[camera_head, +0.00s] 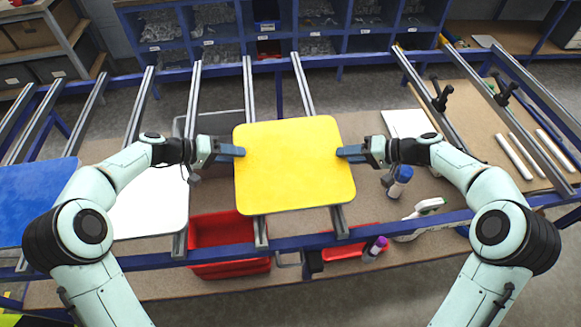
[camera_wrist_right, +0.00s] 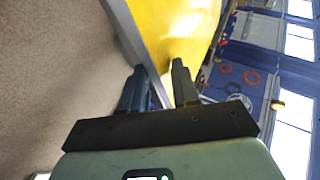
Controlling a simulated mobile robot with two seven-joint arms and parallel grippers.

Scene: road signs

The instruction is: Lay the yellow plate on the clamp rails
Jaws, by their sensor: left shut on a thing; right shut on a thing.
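The yellow plate (camera_head: 293,165) is a rounded square, held between my two grippers over the middle rails of the blue frame. My left gripper (camera_head: 238,151) is shut on its left edge. My right gripper (camera_head: 341,153) is shut on its right edge. In the right wrist view the fingers (camera_wrist_right: 160,90) grip the edge of the yellow plate (camera_wrist_right: 178,30). The plate hides part of the grey rails under it; I cannot tell its height above them. Two rails at the right carry black clamps, one on the left rail (camera_head: 440,94) and one on the right (camera_head: 503,90).
A blue plate (camera_head: 35,195) and a white plate (camera_head: 150,203) lie on rails at the left. Red bins (camera_head: 225,232) and bottles (camera_head: 399,181) stand on the shelf below. White tubes (camera_head: 515,157) lie on the board at the right. Blue shelving (camera_head: 270,25) stands behind.

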